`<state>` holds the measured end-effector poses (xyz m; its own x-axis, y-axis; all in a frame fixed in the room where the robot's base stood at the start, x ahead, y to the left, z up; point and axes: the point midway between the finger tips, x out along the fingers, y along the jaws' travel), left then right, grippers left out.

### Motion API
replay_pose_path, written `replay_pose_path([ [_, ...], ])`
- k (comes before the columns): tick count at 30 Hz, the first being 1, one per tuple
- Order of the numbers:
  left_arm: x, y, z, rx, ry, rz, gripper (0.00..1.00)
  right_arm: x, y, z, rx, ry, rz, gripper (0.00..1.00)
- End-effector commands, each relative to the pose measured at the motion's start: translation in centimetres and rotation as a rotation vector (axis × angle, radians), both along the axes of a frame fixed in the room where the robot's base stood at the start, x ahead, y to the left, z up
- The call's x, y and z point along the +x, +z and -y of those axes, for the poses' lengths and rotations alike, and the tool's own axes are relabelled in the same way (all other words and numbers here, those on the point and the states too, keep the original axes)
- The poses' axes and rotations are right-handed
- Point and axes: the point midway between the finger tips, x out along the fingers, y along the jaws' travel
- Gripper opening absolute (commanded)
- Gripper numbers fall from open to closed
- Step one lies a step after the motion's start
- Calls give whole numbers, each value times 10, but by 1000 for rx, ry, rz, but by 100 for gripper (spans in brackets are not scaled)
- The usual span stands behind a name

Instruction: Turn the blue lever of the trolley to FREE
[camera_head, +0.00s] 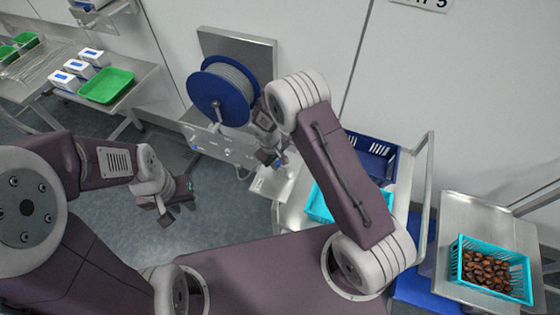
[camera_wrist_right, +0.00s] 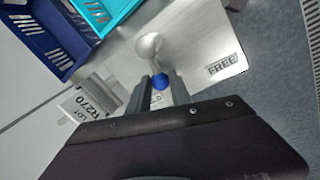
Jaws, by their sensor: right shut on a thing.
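The lever's blue knob (camera_wrist_right: 159,82) sits between the fingers of my right gripper (camera_wrist_right: 160,92) in the right wrist view, and the gripper is shut on it. The lever's grey pivot (camera_wrist_right: 149,44) stands on the trolley's metal plate (camera_wrist_right: 190,40). The lever points towards a partly hidden label that ends in "LD". The FREE label (camera_wrist_right: 222,65) is to the right of the lever. In the head view my right gripper (camera_head: 271,157) is at the trolley's left end (camera_head: 268,184); the lever cannot be made out there. My left gripper (camera_head: 176,207) is empty over the floor, its jaws apart.
A dark blue crate (camera_head: 378,155) and a turquoise crate (camera_head: 318,206) stand on the trolley. A blue reel (camera_head: 222,92) is near the wall. A turquoise basket of dates (camera_head: 492,288) stands on a side table at right. A lot tag (camera_wrist_right: 87,103) is beside the lever plate.

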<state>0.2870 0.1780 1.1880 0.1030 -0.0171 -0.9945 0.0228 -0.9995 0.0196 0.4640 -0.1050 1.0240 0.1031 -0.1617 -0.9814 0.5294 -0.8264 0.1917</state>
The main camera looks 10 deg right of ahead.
Motion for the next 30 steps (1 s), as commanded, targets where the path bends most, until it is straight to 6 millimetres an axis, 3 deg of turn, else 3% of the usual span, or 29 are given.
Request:
replay_pose_path([
  [12,0,-11,0,0,0,0,25,-16,0,-12,1,396,1,0],
  [30,0,-12,0,0,0,0,25,-43,1,-15,1,934,1,0],
])
